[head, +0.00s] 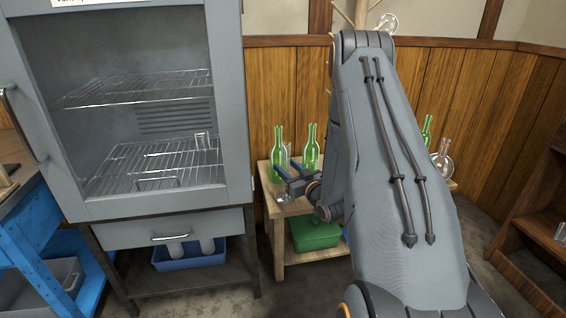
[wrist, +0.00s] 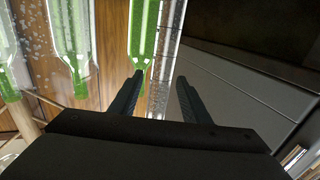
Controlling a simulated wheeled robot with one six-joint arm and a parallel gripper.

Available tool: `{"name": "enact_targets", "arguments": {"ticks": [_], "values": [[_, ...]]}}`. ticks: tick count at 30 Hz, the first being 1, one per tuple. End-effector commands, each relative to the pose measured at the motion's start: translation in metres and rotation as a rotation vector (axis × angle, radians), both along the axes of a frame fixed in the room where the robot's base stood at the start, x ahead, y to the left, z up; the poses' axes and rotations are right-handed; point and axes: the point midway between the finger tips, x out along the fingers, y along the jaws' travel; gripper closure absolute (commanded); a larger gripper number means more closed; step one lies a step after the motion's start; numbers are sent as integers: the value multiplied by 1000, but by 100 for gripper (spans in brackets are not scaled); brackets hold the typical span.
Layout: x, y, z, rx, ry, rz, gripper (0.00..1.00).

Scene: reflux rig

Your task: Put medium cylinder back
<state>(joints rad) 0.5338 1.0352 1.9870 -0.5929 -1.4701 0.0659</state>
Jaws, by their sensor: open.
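My gripper (head: 288,170) is open above the left end of a wooden table (head: 297,257), beside the green bottles. The wrist view also shows my gripper (wrist: 160,76), with its two dark fingers apart. A tall clear glass piece (wrist: 166,50), possibly the medium cylinder, stands beyond the fingertips, in line with the gap. I cannot tell how far away it is, and nothing is visibly gripped. A small clear glass vessel (head: 202,141) stands on the lower wire shelf of a grey cabinet; I cannot tell whether it is a cylinder.
Green bottles (head: 311,150) stand close to the gripper; one (wrist: 144,35) is by the left finger in the wrist view. The grey cabinet (head: 235,110) is to the left, its front open. A round flask (head: 442,162) stands on the table's right end. A green box (head: 315,233) sits below.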

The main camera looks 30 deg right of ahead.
Motion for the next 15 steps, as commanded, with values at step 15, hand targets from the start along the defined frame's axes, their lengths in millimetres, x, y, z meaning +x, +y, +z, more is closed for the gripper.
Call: {"name": "enact_targets", "arguments": {"ticks": [15], "values": [[-72, -5, 1, -1, -1, -1, 57]]}}
